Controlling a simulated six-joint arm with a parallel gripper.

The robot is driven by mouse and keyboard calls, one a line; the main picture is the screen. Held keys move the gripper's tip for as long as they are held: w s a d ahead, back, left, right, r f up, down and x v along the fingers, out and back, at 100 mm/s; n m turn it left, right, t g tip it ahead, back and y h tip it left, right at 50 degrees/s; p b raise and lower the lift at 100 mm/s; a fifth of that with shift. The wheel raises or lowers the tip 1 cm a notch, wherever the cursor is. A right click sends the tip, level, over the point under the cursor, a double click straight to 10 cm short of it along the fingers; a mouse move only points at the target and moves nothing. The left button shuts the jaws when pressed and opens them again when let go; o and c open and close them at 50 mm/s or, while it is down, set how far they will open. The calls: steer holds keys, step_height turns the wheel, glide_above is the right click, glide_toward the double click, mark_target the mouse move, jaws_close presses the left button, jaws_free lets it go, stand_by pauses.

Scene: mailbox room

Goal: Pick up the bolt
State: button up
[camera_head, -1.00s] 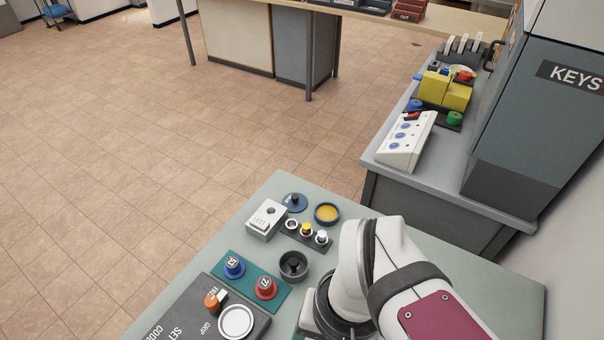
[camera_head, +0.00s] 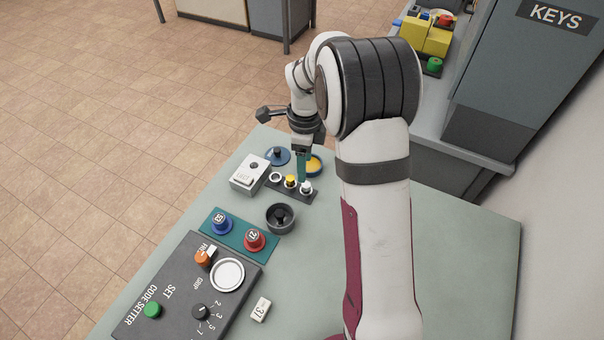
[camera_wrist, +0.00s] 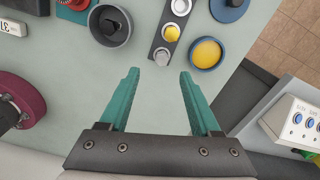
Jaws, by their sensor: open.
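A dark strip (camera_head: 272,186) on the pale green table holds a silver ring, a yellow piece and a silver hex-headed piece, which looks like the bolt (camera_head: 306,188), at its right end. In the wrist view the bolt (camera_wrist: 162,58) lies just beyond the fingertips, about midway between them, with the yellow piece (camera_wrist: 171,33) behind it. My gripper (camera_head: 303,177) points down over that end of the strip. In the wrist view my gripper (camera_wrist: 159,73) has its two teal fingers spread, with nothing between them. The exact height above the bolt is unclear.
A blue-rimmed yellow dish (camera_wrist: 207,53) sits close right of the strip. A dark round cup (camera_head: 281,217) is near its front. A white box (camera_head: 249,174) and a blue disc (camera_head: 277,156) stand left and behind. The table's right part looks clear.

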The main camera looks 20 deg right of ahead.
mark_target(306, 184)
steer(key=f, duration=0.8)
steer(key=shift+d, duration=0.25)
jaws_close()
